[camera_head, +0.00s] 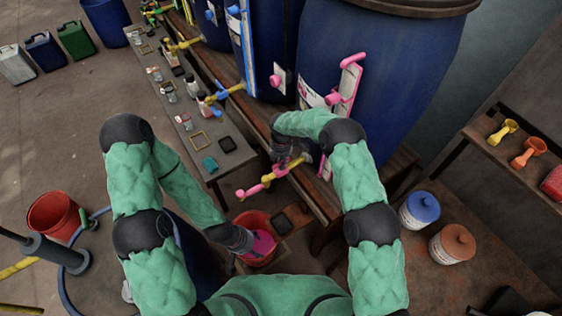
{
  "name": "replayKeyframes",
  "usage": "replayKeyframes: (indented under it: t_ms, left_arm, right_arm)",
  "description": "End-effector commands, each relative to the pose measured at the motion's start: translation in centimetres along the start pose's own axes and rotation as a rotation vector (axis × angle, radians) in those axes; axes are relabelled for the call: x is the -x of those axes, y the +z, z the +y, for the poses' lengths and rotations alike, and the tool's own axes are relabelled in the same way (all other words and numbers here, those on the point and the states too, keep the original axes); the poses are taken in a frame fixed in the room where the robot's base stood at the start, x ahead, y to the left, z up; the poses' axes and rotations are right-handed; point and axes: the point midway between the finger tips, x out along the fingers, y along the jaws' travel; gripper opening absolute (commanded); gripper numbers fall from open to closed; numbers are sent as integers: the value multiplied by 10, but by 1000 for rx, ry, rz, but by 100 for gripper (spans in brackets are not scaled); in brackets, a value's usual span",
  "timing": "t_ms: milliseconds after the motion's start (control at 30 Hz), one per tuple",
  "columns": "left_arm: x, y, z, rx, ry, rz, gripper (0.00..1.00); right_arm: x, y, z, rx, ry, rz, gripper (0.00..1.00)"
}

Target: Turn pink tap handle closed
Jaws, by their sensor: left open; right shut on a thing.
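The pink and yellow tap (266,179) juts out low from the front of the large blue vat (378,50) at the right. My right gripper (287,158) is at the tap's vat end, shut on what appears to be the pink tap handle. The gripper hides most of that handle, so its angle is unclear. My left gripper (243,241) is open, low at the left side of a red bucket (258,221) below the tap. Pink material, perhaps liquid, shows inside this bucket.
A narrow bench (200,135) with small jars and trays runs left of the vats. Another red bucket (55,214) stands at far left. A blue-lidded tub (419,209) and an orange-lidded tub (452,244) stand at right. A shelf with scoops (503,131) is at far right.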

Motion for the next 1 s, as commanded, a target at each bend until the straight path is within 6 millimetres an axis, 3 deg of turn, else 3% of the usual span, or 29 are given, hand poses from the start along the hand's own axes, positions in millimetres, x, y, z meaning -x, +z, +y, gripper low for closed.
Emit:
replayKeyframes:
  t_ms: [367,1000]
  left_arm:
    - [-16,-1,-6,0,0,0,62]
    - [-52,-2,-18,0,0,0,62]
  right_arm:
    - [-2,1,1,-156,4,0,0]
    - [-1,3,-2,-750,5,1,0]
